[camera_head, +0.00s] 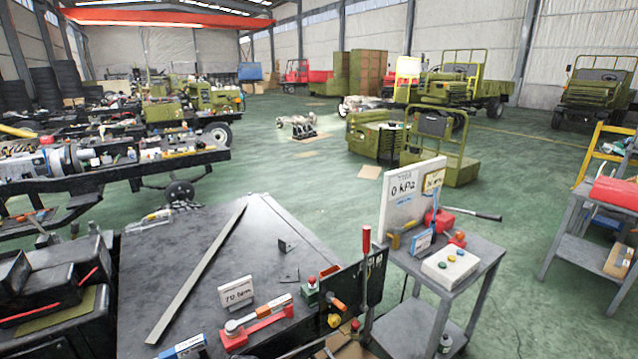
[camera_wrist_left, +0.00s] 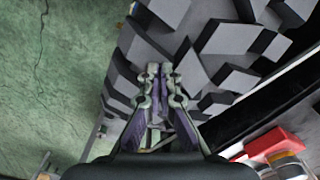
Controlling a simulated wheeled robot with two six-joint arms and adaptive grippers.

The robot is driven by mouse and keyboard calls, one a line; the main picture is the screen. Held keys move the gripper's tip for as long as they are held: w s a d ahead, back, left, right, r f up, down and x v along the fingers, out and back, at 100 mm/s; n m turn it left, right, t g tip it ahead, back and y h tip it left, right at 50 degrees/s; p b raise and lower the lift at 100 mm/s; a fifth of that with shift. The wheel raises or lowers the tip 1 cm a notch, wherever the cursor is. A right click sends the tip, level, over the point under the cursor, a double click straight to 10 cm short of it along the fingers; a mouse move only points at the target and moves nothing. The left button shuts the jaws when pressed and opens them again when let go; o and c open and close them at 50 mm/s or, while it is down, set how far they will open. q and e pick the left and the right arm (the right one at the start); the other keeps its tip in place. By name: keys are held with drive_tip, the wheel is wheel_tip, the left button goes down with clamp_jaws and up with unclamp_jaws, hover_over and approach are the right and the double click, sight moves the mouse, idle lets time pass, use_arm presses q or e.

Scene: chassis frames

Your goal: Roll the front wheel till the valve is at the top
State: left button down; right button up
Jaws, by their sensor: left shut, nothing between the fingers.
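In the left wrist view, a dark grey tyre with chunky block tread (camera_wrist_left: 228,38) fills the upper middle. My left gripper (camera_wrist_left: 159,70) is shut and empty, its fingertips together in front of the tread. I cannot tell whether they touch it. The valve does not show, and neither does the wheel's side face. In the head view, a small wheel (camera_head: 179,191) shows under a dark chassis frame at the left. I cannot tell whether it is the same wheel. No gripper can be made out in the head view, and my right gripper is not in view.
A dark workbench (camera_head: 150,270) stands close in front, with a long metal strip (camera_head: 196,274) and a red torque tool (camera_head: 258,328). A grey trolley (camera_head: 482,256) carries a pressure board (camera_head: 400,205). Green floor (camera_head: 330,195) lies open beyond. A red object (camera_wrist_left: 273,141) is at the wrist view's lower right.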

use_arm(q)
drive_tip(key=shift+s+a+f+p, duration=0.15)
drive_tip(key=shift+s+a+p, duration=0.25)
drive_tip(key=shift+s+a, duration=0.25)
drive_tip(key=shift+a, duration=0.1)
drive_tip(key=shift+s+a+p, duration=0.6)
drive_tip(key=shift+a+p, duration=0.2)
drive_tip(key=shift+a, duration=0.05)
drive_tip(key=shift+a, duration=0.15)
drive_tip(key=shift+s+a+p, duration=0.6)
drive_tip(key=shift+s+a, duration=0.05)
drive_tip(key=shift+a, duration=0.1)
